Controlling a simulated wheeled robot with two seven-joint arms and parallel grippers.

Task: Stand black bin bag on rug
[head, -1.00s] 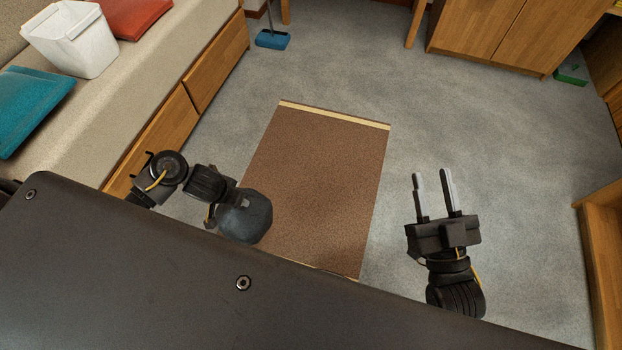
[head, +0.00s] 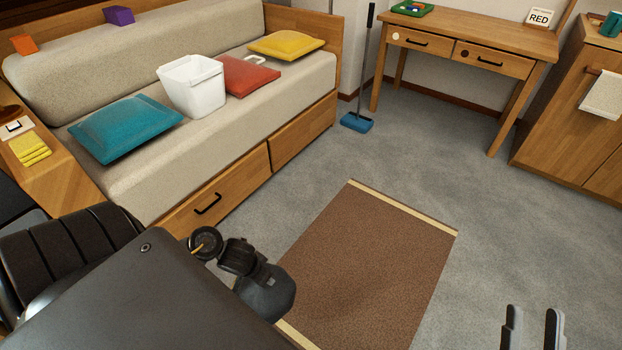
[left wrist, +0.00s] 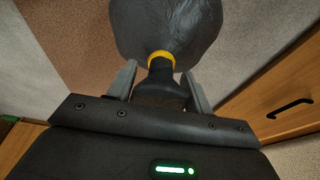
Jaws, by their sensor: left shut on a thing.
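The black bin bag (head: 267,295) hangs from my left gripper at the near left edge of the brown rug (head: 365,265). In the left wrist view the bag (left wrist: 165,28) has a yellow band round its neck, and my left gripper (left wrist: 160,80) is shut on the neck below that band. The rug (left wrist: 85,40) shows behind the bag at the left of that view. Whether the bag's underside touches anything is hidden. My right gripper (head: 532,328) is at the bottom right of the head view, right of the rug, with its two fingers apart and nothing between them.
A sofa with drawers (head: 228,195) runs along the left, bearing a white bin (head: 192,88) and cushions. A blue floor sweeper (head: 357,122) stands by a wooden desk (head: 470,48) at the back. The rug's top is bare and grey carpet (head: 440,140) around it is clear.

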